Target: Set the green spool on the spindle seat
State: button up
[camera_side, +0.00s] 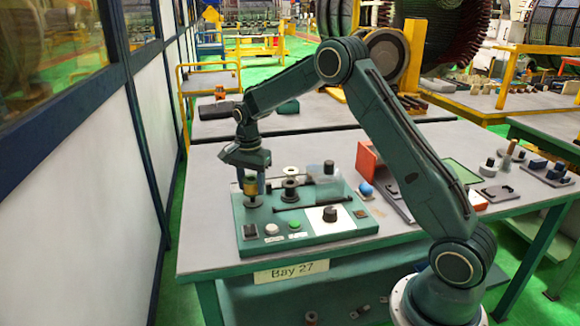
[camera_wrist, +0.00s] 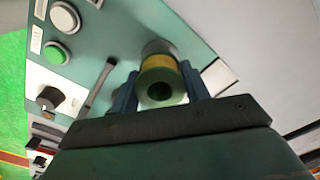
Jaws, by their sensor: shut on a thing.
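The green spool (camera_wrist: 160,88) has a green flange with a dark centre hole and a yellow-copper winding. In the wrist view it sits between the two blue fingers of my gripper (camera_wrist: 159,76), which are shut on it. In the side view the spool (camera_side: 250,187) hangs upright under my gripper (camera_side: 251,181), over the left part of the green panel. A grey round part (camera_wrist: 158,46) shows just beyond the spool in the wrist view; it may be the spindle seat, mostly hidden. I cannot tell whether the spool touches it.
The grey table is clear at left.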

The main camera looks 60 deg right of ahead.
jog(key=shift+f, duration=1.3)
dwell(0.8)
dwell(0.3)
jog(key=o, duration=1.3)
jog(key=shift+r, duration=0.15)
jog(key=shift+r, duration=3.3)
jog(key=shift+r, duration=0.15)
